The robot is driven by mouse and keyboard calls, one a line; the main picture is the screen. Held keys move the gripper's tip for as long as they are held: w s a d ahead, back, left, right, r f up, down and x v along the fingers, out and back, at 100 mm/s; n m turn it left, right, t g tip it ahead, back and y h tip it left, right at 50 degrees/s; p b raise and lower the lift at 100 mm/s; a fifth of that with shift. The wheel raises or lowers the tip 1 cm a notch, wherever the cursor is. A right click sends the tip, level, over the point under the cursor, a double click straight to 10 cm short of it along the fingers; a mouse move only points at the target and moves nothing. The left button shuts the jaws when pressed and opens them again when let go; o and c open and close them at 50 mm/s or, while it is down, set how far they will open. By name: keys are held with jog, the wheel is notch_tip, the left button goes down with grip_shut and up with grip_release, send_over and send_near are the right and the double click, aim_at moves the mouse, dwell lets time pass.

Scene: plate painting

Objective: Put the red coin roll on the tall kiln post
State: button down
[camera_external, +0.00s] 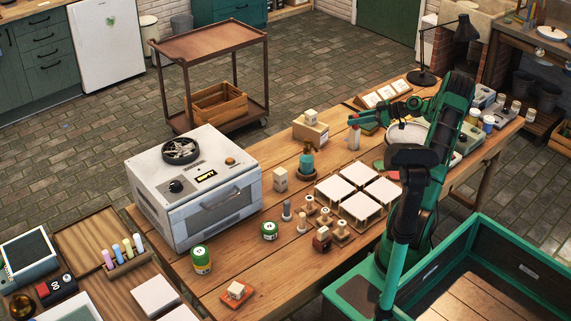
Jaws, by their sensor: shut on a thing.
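My gripper (353,125) is over the far part of the wooden table, left of the round white basin. It is shut on a small upright pale and reddish piece (353,139), which looks like the red coin roll, though it is too small to be sure. I cannot tell whether its lower end touches the table. Several small posts stand near the table's middle, among them a slim grey post (287,211) and another beside it (301,223). Which one is the tall kiln post is not clear from this view.
A white kiln (205,195) stands at the left end. A cardboard box (310,131) is left of my gripper.

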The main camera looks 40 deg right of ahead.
jog(key=c, duration=1.5)
grip_release()
jog(key=shift+f, duration=0.1)
jog(key=shift+c, duration=0.2)
